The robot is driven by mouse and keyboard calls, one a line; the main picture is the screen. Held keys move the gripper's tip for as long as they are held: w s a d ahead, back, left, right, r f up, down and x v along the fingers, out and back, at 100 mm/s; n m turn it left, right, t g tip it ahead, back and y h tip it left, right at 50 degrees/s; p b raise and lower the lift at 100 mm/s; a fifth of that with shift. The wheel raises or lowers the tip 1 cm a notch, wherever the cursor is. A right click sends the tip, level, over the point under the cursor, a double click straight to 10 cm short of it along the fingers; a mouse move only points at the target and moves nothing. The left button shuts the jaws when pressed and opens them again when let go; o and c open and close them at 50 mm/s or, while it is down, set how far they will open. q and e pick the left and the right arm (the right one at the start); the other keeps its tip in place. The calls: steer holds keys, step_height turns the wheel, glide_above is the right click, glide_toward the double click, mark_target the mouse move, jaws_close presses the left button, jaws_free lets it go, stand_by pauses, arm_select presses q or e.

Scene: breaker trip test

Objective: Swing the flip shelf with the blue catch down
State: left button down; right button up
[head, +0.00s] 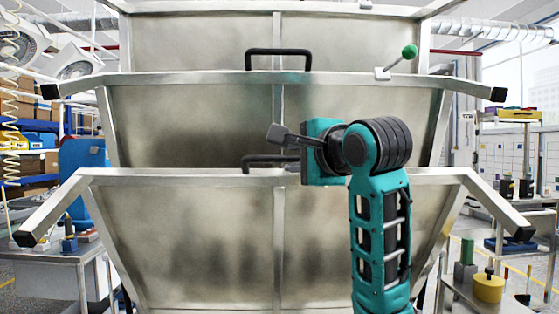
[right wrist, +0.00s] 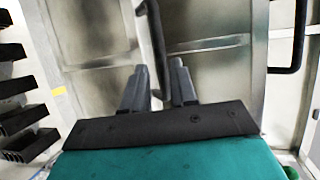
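Several metal flip shelves with grey panels are stacked in front of me in the head view. The lower shelf (head: 190,235) has a black bar handle (head: 262,158) on its top edge, and the middle shelf (head: 180,115) has another handle (head: 278,52). A catch with a green ball (head: 409,52) sits at the middle shelf's right. I see no blue catch. My right gripper (head: 278,135) is just above the lower handle. In the right wrist view its fingers (right wrist: 158,66) are apart, with a black handle (right wrist: 155,40) showing between and beyond them; contact is unclear. My left gripper is out of view.
Angled side arms with black end caps (head: 25,238) stick out at both sides of the shelves. A table (head: 50,262) stands at the left. A yellow round object (head: 488,288) is on a bench at the right.

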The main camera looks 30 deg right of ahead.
mark_target(281, 159)
steer(key=w, duration=0.4)
steer(key=w+d, duration=0.1)
steer(key=w, duration=0.2)
steer(key=shift+f, duration=0.35)
steer(key=shift+c, duration=0.3)
jaws_close()
